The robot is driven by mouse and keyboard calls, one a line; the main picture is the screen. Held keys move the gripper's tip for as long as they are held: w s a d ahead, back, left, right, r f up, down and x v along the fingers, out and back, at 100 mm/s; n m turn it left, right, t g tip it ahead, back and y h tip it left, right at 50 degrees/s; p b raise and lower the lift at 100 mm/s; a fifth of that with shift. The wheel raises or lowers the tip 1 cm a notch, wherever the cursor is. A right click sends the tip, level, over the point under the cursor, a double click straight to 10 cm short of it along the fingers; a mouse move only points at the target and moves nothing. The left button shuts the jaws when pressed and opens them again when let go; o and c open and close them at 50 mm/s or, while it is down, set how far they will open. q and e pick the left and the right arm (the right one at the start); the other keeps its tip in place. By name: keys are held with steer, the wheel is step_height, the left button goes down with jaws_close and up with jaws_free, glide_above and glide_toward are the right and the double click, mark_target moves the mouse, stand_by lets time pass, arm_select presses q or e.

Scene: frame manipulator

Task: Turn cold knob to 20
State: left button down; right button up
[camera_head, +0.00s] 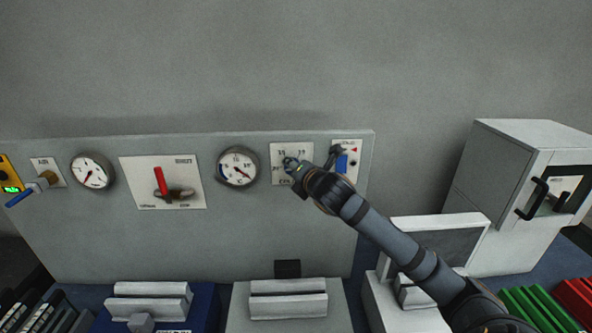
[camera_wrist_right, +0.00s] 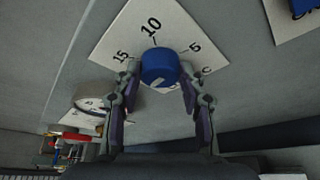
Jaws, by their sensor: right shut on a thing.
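The cold knob (camera_wrist_right: 158,64) is a blue round knob on a white dial plate (camera_wrist_right: 128,32) in the right wrist view. The numbers 15, 10 and 5 show around it; I cannot clearly read its setting. My right gripper (camera_wrist_right: 159,76) is shut on the knob, one finger on each side. In the head view, my right gripper (camera_head: 293,165) reaches the dial plate (camera_head: 279,153) on the grey panel and hides most of the knob. My left gripper is not in view.
A round gauge (camera_head: 238,168) sits left of the dial plate, with a red lever (camera_head: 160,181) and another gauge (camera_head: 92,172) beyond it. A plate with a blue part (camera_head: 341,163) is close to the right. A white cabinet (camera_head: 505,190) stands at the right.

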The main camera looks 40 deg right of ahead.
steer(key=shift+n, duration=0.4)
stand_by(0.4)
steer(key=o, duration=1.1)
steer(key=shift+o, duration=0.2)
steer(key=shift+r, duration=0.15)
step_height(320, 180, up, 10)
steer(key=shift+w+f, duration=0.1)
steer(key=shift+f, duration=0.15)
